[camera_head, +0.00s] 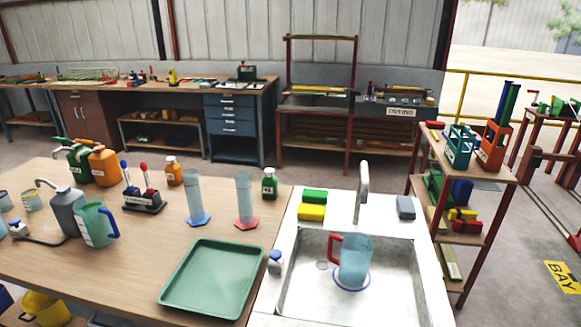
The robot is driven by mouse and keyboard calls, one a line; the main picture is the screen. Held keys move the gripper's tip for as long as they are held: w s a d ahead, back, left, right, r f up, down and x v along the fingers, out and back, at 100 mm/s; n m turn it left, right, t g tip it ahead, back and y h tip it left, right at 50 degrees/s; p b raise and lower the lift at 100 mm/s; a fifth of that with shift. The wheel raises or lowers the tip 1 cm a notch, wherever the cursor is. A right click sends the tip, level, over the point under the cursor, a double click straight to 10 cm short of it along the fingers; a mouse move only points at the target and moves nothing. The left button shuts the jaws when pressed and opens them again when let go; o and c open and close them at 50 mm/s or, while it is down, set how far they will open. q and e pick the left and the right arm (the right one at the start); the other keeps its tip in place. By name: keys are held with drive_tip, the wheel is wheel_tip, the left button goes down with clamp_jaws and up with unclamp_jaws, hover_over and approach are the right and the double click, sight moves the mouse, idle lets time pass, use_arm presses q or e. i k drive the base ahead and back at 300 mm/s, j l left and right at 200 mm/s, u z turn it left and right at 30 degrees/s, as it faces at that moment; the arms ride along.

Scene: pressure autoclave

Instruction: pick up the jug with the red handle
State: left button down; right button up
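The jug with the red handle (355,261) is a pale blue, see-through jug. It stands upright in the sink basin (400,291), under the tap (362,188), with its red handle on the left side. A blue ring shows around its base. A second jug (95,223), greenish with a blue handle, stands on the wooden table at the left. Neither of my grippers is in the head view.
A green tray (212,279) lies left of the sink. Measuring cylinders (196,198) and small bottles stand behind it. Sponges (312,212) and a grey block (406,208) sit on the sink's back edge. A shelf rack (470,190) stands to the right.

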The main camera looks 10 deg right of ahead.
sight(348, 257)
drive_tip(key=k+j+u, duration=0.1)
drive_tip(key=j, duration=0.25)
drive_tip(key=k+j+u, duration=0.15)
drive_tip(key=j, duration=0.25)
drive_tip(key=k+j+u, duration=0.1)
drive_tip(key=k+j, duration=0.15)
drive_tip(key=j, duration=0.15)
